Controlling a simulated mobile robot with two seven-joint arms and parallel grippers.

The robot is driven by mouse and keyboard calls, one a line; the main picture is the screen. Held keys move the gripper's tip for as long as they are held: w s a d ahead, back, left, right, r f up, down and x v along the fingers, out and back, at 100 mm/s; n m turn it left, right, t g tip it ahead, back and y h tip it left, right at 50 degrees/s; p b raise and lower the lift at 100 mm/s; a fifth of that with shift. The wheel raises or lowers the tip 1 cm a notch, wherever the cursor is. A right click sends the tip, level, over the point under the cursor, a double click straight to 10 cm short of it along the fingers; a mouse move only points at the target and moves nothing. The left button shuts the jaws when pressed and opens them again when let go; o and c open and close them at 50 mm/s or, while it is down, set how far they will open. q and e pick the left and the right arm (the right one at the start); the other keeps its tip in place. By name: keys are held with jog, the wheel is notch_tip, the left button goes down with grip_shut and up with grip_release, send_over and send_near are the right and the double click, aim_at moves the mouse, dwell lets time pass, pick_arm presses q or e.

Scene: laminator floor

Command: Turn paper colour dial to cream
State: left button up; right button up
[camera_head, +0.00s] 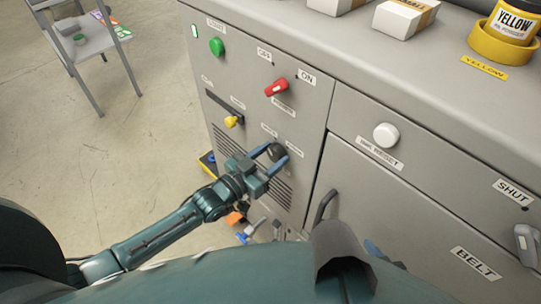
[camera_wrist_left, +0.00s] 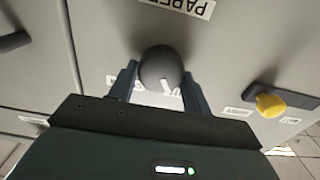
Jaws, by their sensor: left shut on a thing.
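The paper colour dial is a dark round knob (camera_head: 277,152) low on the grey cabinet front in the head view. It also shows in the left wrist view (camera_wrist_left: 161,66), with a white pointer mark and part of a "PAPER" label (camera_wrist_left: 182,6) beside it. My left gripper (camera_head: 275,155) has its blue fingers on either side of the knob and is shut on it. Small labels stand around the dial, too small to read in the head view. My right gripper does not show clearly enough to make out.
A red switch (camera_head: 276,87) marked OFF and ON sits above the dial, and a green button (camera_head: 217,46) higher left. A yellow slider knob (camera_head: 232,121) is left of the dial. A white button (camera_head: 386,135) and a door handle (camera_head: 323,207) are to the right.

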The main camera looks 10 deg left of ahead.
pick_arm(q)
jog(key=m, duration=0.3)
jog(key=m+p, duration=0.1)
jog(key=m, duration=0.2)
jog(key=shift+s+d+m, duration=0.15)
jog(key=shift+m, duration=0.25)
jog(key=m, duration=0.3)
jog(key=shift+f+m, duration=0.15)
jog(key=shift+m, duration=0.15)
jog(key=shift+f+m+b, duration=0.1)
jog(key=shift+m+b, duration=0.25)
jog(key=shift+m, duration=1.55)
jog(key=o, duration=1)
jog(key=shift+c, duration=0.2)
jog(key=shift+s, duration=0.1)
jog(key=v, duration=1.3)
